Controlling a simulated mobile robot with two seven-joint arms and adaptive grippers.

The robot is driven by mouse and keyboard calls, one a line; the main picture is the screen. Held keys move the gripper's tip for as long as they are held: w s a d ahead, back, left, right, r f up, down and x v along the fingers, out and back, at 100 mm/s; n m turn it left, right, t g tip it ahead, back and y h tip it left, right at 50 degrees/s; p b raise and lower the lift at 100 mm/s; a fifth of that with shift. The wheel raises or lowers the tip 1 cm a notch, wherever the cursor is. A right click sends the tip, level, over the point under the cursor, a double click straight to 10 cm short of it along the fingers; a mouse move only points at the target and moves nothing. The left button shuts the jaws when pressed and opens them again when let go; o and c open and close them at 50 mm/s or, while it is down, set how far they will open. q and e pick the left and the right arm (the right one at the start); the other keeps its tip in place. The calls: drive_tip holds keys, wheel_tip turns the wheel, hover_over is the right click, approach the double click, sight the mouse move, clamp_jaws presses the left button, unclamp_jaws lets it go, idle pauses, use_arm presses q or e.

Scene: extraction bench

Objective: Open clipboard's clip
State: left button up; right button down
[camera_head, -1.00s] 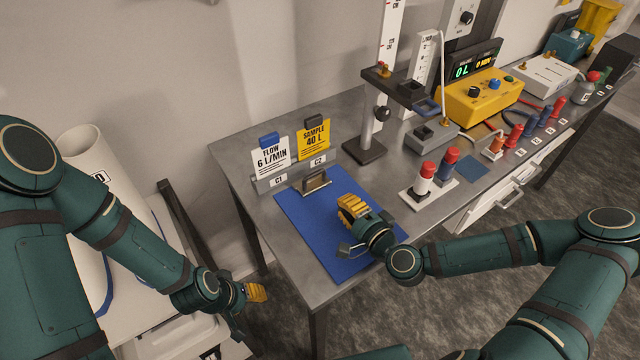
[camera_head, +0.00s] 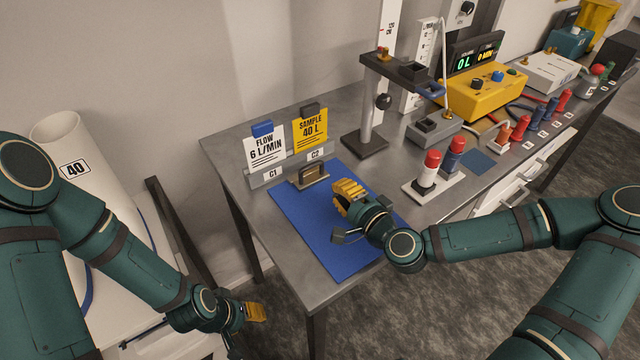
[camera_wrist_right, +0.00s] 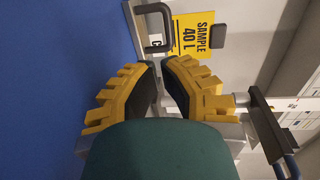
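The clipboard (camera_head: 308,232) is a blue board flat on the near left end of the grey bench, and it fills the left of the right wrist view (camera_wrist_right: 60,90). Its metal clip (camera_head: 311,176) has a dark looped handle that seems raised at the board's far edge; the loop also shows in the right wrist view (camera_wrist_right: 155,30). My right gripper (camera_head: 342,194) is over the board, nearer than the clip and apart from it. My left gripper (camera_head: 262,312) hangs off the bench at lower left.
A blue-clipped flow card (camera_head: 265,150) and a yellow sample card (camera_head: 310,132) stand behind the clip in a holder. A stand (camera_head: 366,143) and a white rack with red-capped and blue vials (camera_head: 432,190) are to the right. The board's near part is clear.

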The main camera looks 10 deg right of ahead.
drive_tip(key=shift+w+a+f+b, duration=0.1)
drive_tip(key=shift+a+f+b, duration=0.15)
drive_tip(key=shift+b, duration=0.65)
drive_tip(key=x, duration=0.7)
drive_tip(key=shift+w+a+r+b, duration=0.1)
drive_tip(key=shift+w+r+b, duration=0.15)
drive_tip(key=shift+b, duration=0.1)
